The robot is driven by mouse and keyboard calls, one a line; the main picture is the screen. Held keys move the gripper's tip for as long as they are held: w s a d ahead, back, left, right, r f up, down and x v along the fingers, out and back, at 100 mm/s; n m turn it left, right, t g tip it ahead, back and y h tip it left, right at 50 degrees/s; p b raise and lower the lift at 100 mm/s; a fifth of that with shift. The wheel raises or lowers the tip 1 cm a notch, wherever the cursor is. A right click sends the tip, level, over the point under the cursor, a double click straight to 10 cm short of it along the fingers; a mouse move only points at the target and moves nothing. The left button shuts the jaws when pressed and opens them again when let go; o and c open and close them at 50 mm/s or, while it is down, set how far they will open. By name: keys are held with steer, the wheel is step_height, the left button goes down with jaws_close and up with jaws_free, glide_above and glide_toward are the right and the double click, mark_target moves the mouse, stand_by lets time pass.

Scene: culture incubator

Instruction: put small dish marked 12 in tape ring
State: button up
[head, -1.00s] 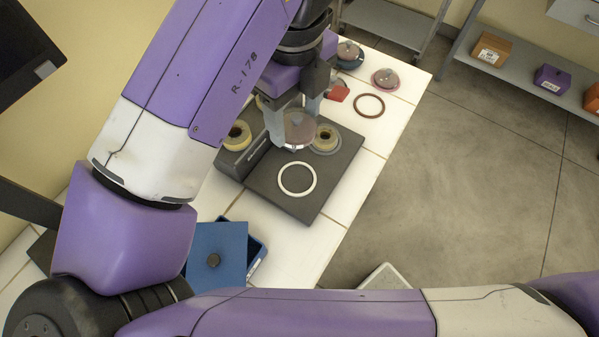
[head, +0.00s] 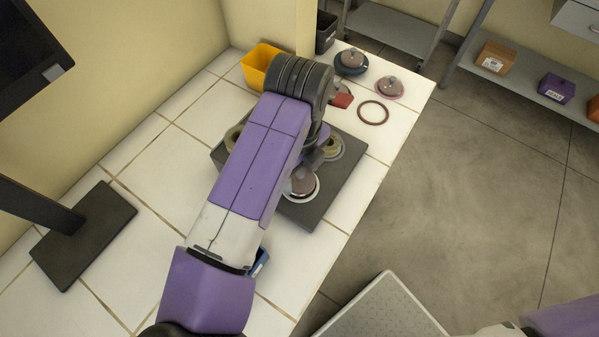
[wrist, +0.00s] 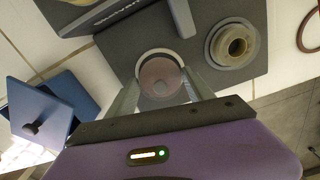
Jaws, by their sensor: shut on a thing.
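In the head view the dish (head: 302,182) overlaps the ring (head: 316,190), and my arm covers most of the gripper. I cannot tell whether the dish touches the plate or is still above it.
A pale round holder with a yellowish roll (wrist: 232,46) stands on the plate, right of the dish. Two knobbed dishes (head: 351,62) (head: 389,87), a brown ring (head: 373,112) and a yellow bin (head: 262,66) are farther back. A blue box (wrist: 42,112) stands left.

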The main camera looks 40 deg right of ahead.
steer(key=shift+f, duration=0.65)
steer(key=shift+f, duration=0.1)
steer(key=o, duration=1.4)
step_height(320, 180, up, 12)
steer(key=shift+r, duration=0.15)
